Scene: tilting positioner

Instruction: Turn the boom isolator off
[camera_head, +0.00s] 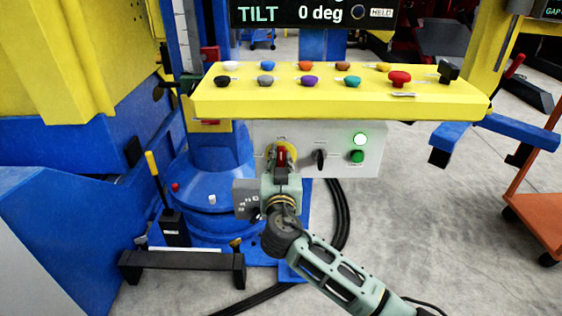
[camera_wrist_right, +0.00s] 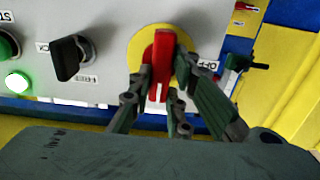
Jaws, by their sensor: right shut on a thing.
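The boom isolator is a red handle (camera_wrist_right: 161,62) on a round yellow plate (camera_wrist_right: 143,45), on the grey panel (camera_head: 340,135) below the yellow console. In the right wrist view an "OFF" label (camera_wrist_right: 208,64) is beside the yellow plate. The red handle (camera_head: 281,155) also shows in the head view, pointing up and down. My right gripper (camera_wrist_right: 165,88) is shut on the handle, with fingers on both sides of it. In the head view my right gripper (camera_head: 281,170) hides the lower part of the plate. My left gripper is not in view.
A black selector knob (camera_head: 320,158), a lit white-green lamp (camera_head: 359,139) and a green button (camera_head: 357,157) are right of the isolator. The yellow console (camera_head: 340,101) with several coloured knobs overhangs the panel. A blue pedestal (camera_head: 208,180) stands at left.

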